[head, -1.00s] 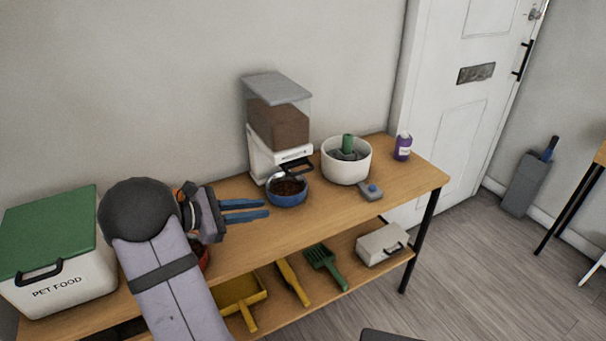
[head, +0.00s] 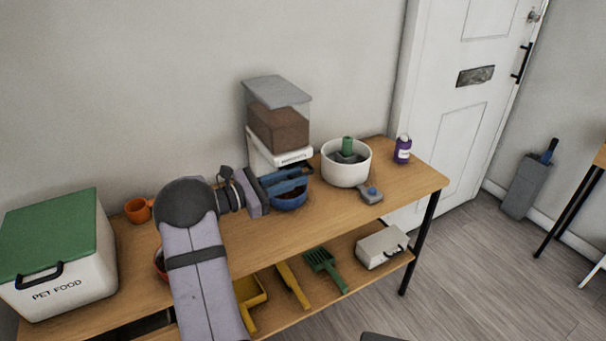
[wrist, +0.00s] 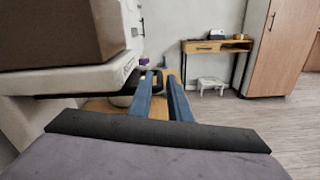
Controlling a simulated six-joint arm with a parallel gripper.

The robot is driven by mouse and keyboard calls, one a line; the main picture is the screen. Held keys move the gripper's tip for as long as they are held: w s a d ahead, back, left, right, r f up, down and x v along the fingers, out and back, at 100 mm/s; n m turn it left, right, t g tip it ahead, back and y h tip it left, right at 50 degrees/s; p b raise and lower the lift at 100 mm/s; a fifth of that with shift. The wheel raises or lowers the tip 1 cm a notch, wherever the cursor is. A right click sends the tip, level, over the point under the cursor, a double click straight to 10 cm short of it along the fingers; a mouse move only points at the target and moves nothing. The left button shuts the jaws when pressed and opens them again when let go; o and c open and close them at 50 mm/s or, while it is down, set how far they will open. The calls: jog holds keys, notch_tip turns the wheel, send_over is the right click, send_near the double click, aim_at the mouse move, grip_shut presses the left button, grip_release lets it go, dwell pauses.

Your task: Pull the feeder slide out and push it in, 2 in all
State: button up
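The white feeder (head: 262,155) stands against the wall, with a clear hopper of brown food (head: 280,128) and a grey lid. Its dark slide handle (head: 306,168) shows at the front, partly hidden by my fingers; how far out the slide is cannot be told. Contact cannot be told.
A white round tub (head: 346,172) with a green post and a small grey block (head: 370,193) stand to the right. A purple bottle (head: 402,150) is beyond. The pet food box (head: 50,275) and an orange cup (head: 138,210) are at left.

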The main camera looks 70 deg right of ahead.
jog(key=shift+x, duration=1.45)
grip_shut()
jog(key=shift+s+a, duration=1.2)
jog(key=shift+a, duration=0.05)
grip_release()
